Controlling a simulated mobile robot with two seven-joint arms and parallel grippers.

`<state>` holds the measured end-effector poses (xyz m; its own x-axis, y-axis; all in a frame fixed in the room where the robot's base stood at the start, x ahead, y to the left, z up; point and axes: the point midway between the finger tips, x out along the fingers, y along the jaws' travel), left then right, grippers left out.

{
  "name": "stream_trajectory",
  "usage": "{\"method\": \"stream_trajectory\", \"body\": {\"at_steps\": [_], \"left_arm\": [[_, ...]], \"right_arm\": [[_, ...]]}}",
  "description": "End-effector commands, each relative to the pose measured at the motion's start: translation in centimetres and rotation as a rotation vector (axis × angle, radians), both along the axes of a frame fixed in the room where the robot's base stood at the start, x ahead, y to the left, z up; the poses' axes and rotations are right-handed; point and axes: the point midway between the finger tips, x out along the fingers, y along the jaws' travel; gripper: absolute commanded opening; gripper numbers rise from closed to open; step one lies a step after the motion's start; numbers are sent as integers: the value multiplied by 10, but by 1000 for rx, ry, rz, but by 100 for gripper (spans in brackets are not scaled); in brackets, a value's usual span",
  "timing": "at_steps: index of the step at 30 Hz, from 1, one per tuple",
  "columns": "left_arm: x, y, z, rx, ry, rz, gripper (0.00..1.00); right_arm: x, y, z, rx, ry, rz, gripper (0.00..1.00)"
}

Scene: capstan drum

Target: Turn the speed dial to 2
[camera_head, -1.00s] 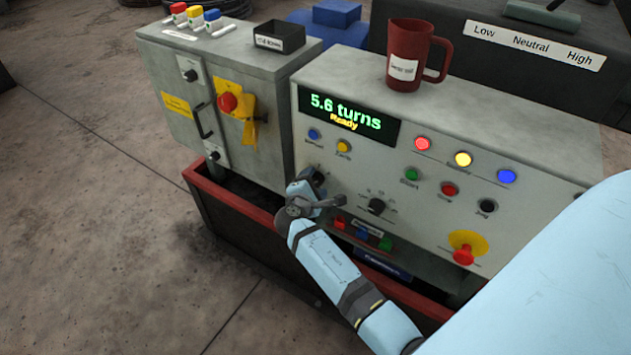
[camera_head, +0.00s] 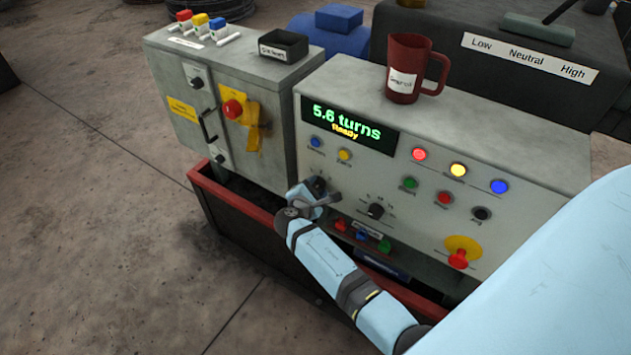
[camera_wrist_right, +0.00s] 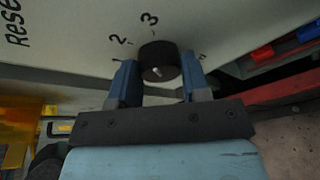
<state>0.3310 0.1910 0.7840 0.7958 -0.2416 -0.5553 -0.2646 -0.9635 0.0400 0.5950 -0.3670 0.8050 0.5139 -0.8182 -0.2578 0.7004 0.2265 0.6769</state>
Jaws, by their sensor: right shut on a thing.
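The speed dial (camera_wrist_right: 159,62) is a round black knob on the grey panel, seen between the fingers in the right wrist view. The printed numbers 2 (camera_wrist_right: 118,39) and 3 (camera_wrist_right: 149,20) show beside it; other marks are partly hidden by the fingers. A small light mark shows on the dial's face, but I cannot tell which number it points to. My right gripper (camera_wrist_right: 160,72) is shut on the dial, one blue finger on each side. In the head view my right gripper (camera_head: 314,189) is at the panel's lower left and mostly hides the dial. My left gripper is not in view.
The panel's display (camera_head: 347,122) reads 5.6 turns, Ready. Another black knob (camera_head: 376,210) is right of my gripper, with coloured buttons around. A red emergency button (camera_head: 458,258) is at lower right. A red mug (camera_head: 404,72) stands on top. A red-rimmed trough (camera_head: 235,196) runs below.

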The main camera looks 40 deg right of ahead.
Motion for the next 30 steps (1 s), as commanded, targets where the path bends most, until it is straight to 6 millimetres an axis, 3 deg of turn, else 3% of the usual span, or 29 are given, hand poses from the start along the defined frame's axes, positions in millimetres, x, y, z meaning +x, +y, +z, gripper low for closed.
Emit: {"method": "stream_trajectory", "body": {"at_steps": [3, 15, 30], "left_arm": [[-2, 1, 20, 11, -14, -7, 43], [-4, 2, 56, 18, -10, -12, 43], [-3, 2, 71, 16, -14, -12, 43]], "right_arm": [[1, -1, 9, -39, 93, -1, 19], [3, 0, 6, -155, 372, -1, 19], [3, -1, 2, -210, 504, -3, 19]]}}
